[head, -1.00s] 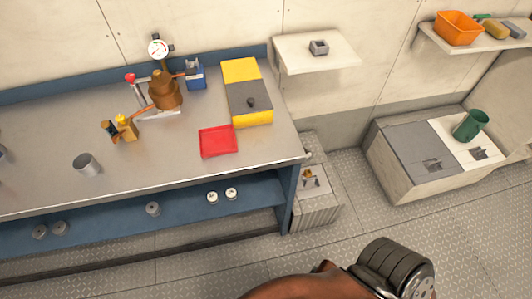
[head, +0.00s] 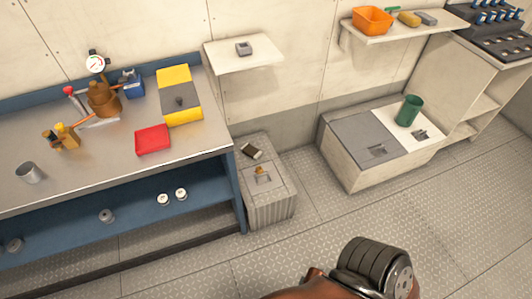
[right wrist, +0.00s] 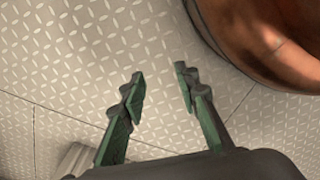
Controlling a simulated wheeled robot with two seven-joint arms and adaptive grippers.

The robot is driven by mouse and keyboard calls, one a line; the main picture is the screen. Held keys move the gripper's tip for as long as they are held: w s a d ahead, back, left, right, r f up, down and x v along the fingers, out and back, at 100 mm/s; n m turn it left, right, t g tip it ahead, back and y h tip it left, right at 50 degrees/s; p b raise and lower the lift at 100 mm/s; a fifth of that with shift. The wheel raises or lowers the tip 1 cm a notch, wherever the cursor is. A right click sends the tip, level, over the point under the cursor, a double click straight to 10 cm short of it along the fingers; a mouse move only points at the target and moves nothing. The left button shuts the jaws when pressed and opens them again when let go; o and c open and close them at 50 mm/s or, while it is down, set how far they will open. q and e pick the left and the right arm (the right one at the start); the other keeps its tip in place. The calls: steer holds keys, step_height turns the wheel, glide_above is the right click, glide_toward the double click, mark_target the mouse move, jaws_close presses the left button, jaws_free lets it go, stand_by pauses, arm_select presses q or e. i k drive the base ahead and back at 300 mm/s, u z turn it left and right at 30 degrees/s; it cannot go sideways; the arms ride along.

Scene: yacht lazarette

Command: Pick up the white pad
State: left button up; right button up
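I cannot make out a clear white pad in either view. On the wall shelf at the upper right of the head view lie a yellow sponge-like block (head: 409,19) and a small grey block (head: 426,18). My right gripper (right wrist: 160,82) shows in the right wrist view, with its two green-padded fingers apart and nothing between them. Patterned metal floor lies behind the fingers. In the head view only part of my arm shows at the bottom, and no fingers. My left gripper is not in view.
The workbench (head: 75,165) at left carries a red tray (head: 152,140) and a yellow-grey box (head: 180,96). A low locker (head: 345,160) holds a green cup (head: 408,110). The wall shelf (head: 440,32) also holds an orange bin (head: 373,20). The floor (head: 430,215) is clear.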

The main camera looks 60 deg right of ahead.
mark_target(250, 151)
steer(key=z, duration=0.75)
steer(key=i, duration=0.4)
